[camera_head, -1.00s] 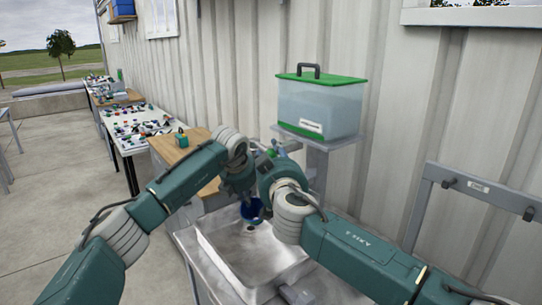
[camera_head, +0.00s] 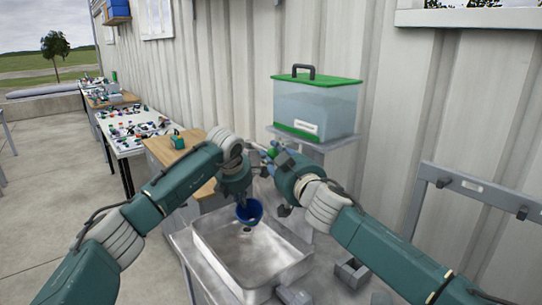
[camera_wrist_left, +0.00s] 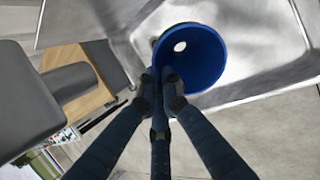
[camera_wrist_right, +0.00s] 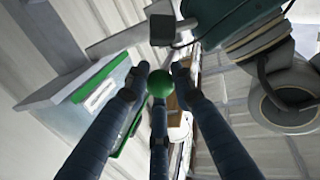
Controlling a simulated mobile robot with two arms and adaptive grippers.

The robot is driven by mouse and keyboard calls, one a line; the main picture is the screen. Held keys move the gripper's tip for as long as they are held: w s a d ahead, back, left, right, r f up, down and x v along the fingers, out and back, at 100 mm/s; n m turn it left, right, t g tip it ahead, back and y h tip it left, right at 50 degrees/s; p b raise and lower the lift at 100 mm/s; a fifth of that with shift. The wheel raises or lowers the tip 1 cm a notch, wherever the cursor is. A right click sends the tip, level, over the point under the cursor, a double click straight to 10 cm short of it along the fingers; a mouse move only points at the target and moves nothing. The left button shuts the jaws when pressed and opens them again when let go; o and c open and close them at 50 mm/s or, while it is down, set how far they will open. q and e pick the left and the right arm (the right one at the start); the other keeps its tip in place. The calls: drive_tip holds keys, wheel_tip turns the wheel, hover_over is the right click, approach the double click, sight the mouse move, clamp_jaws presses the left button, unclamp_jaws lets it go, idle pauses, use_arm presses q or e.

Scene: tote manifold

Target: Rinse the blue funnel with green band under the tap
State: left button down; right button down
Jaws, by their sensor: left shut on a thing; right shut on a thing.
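In the left wrist view I look into the funnel's wide mouth (camera_wrist_left: 205,62). My left gripper (camera_wrist_left: 160,82) is shut on the funnel's near rim; it also shows in the head view (camera_head: 246,197). My right gripper (camera_wrist_right: 160,72) is shut on a green ball-shaped knob (camera_wrist_right: 160,84), seemingly the tap's handle below the tank. The tap's spout is mostly hidden behind my right arm in the head view. I cannot make out any running water.
The metal sink (camera_head: 224,272) is otherwise empty. A clear tank with a green lid (camera_head: 318,80) stands on a grey shelf (camera_head: 335,147) by the wall. A wooden-topped counter (camera_head: 178,163) adjoins the sink at left. A grey rack (camera_head: 470,186) is at right.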

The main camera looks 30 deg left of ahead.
drive_tip(key=c, duration=1.7)
unclamp_jaws()
drive_tip(key=shift+c, duration=0.2)
drive_tip(key=shift+w, duration=0.1)
drive_tip(key=v, duration=1.2)
drive_tip(key=shift+f, duration=0.1)
